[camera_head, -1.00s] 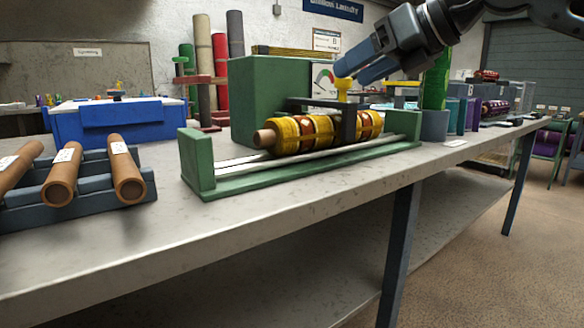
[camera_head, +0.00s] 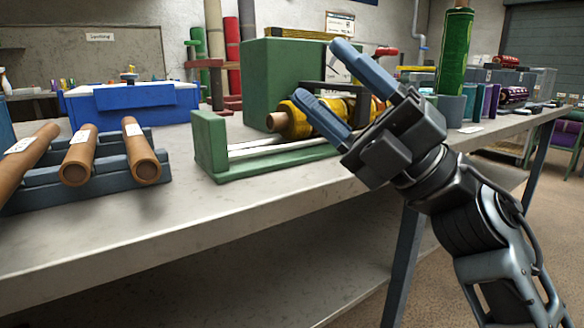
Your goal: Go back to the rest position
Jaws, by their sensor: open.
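My gripper (camera_head: 334,72) is open and empty, with its two blue fingers spread apart. It hangs in front of the green rug scrubber (camera_head: 208,150), above the front edge of the workbench, and points up and to the left. Behind it, a yellow and brown rolled rug (camera_head: 294,121) lies on the scrubber. My fingers and wrist hide the right part of the rug and of the scrubber, and most of the dial. The dark frame over the rug shows only in part.
The long grey workbench (camera_head: 130,232) runs across the view. A rack with brown tubes (camera_head: 80,158) stands at left, before a blue bin (camera_head: 125,105). A green roll (camera_head: 454,52) stands upright at right.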

